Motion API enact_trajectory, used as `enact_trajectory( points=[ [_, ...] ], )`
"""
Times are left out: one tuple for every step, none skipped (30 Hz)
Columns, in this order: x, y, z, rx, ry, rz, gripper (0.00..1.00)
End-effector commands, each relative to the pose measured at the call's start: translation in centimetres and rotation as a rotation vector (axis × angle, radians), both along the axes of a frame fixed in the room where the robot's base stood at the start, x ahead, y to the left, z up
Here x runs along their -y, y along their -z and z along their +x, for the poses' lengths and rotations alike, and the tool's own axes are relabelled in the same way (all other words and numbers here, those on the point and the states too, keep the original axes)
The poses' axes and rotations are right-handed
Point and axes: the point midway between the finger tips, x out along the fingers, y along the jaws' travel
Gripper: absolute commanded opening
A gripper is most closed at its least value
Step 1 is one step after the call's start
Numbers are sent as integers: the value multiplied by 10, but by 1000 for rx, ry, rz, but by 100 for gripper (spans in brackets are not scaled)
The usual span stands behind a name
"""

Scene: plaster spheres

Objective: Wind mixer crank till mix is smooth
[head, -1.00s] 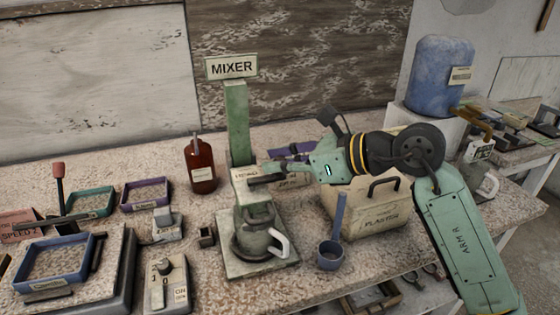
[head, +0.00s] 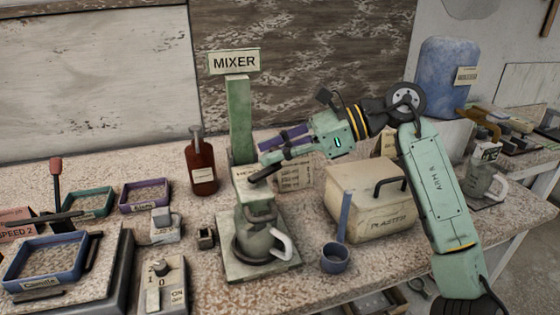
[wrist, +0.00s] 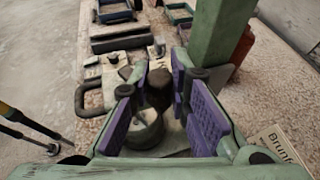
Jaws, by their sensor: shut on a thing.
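The mixer (head: 239,120) is a green post on a base, with a pale head bearing a partly hidden label. A dark crank arm (head: 262,174) lies on top of the head. My gripper (head: 264,155) is over the head from the right, its purple-padded fingers shut on the crank's dark knob. In the wrist view the dark knob (wrist: 158,88) shows between the purple pads. A grey-green jug (head: 256,240) with a white handle stands upright on the base under the head. Its top is partly covered, and I cannot tell how smooth the mix is.
A brown bottle (head: 201,165) stands left of the post. A plaster box (head: 370,205) and a blue ladle-like cup (head: 335,258) are to the right. Trays and a switch box (head: 165,285) fill the left. A blue drum (head: 443,80) is behind my arm.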

Motion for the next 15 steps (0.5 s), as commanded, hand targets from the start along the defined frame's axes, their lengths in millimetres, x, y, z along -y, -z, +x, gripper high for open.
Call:
enact_trajectory(
  points=[
    [-3, -1, 3, -3, -45, 3, 0],
    [-5, -1, 4, -2, -76, 3, 0],
    [-7, -2, 5, -3, -114, 3, 0],
    [-7, -2, 6, -2, -141, 2, 0],
    [-9, -2, 7, -1, -168, 3, 0],
    [-11, -3, 8, -2, -205, 3, 0],
    [-12, -2, 9, -2, -232, 2, 0],
    [-13, -2, 10, -2, -257, 2, 0],
    [-14, -3, 10, -2, -290, 2, 0],
    [-16, -3, 11, -2, -315, 2, 0],
    [-17, -3, 11, -1, -338, 1, 0],
    [-18, -4, 12, -2, -366, 1, 0],
    [-19, -4, 12, -1, -389, 0, 0],
    [-20, -4, 13, -2, -408, 1, 0],
    [-21, -3, 13, -2, -434, 0, 0]
  ],
)
